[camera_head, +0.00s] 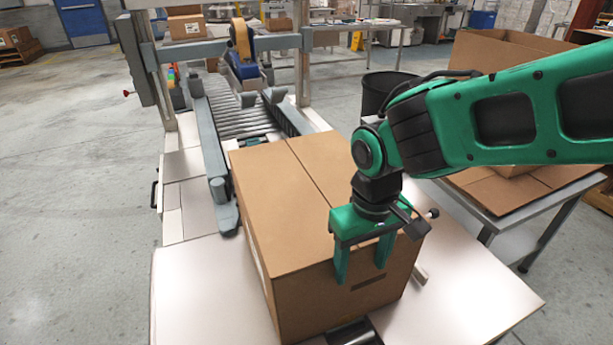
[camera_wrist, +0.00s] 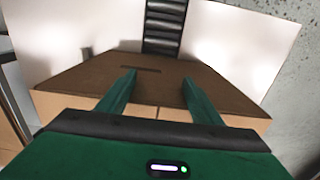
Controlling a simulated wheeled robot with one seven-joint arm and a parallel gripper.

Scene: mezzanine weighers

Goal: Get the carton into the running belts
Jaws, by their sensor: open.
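A large closed cardboard carton (camera_head: 265,205) sits upright on the pale infeed table (camera_head: 190,290), in front of the case sealer's side belts. The left belt (camera_head: 213,150) and the right belt (camera_head: 290,117) run back along the roller bed (camera_head: 228,97); the carton's far end is near their mouth. My green gripper (camera_head: 363,275) is open, its two fingers pointing down at the carton's near face, close to a dark hand slot. The wrist view shows both fingers (camera_wrist: 155,88) apart with the carton's brown face (camera_wrist: 150,95) beyond them. I cannot tell whether they touch it.
A blue and orange tape head (camera_head: 242,55) hangs from the sealer's crossbar above the rollers. An open carton (camera_head: 510,50) and flat cardboard lie on a side table at right. A black bin (camera_head: 385,92) stands behind my arm. Open floor (camera_head: 70,150) lies at left.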

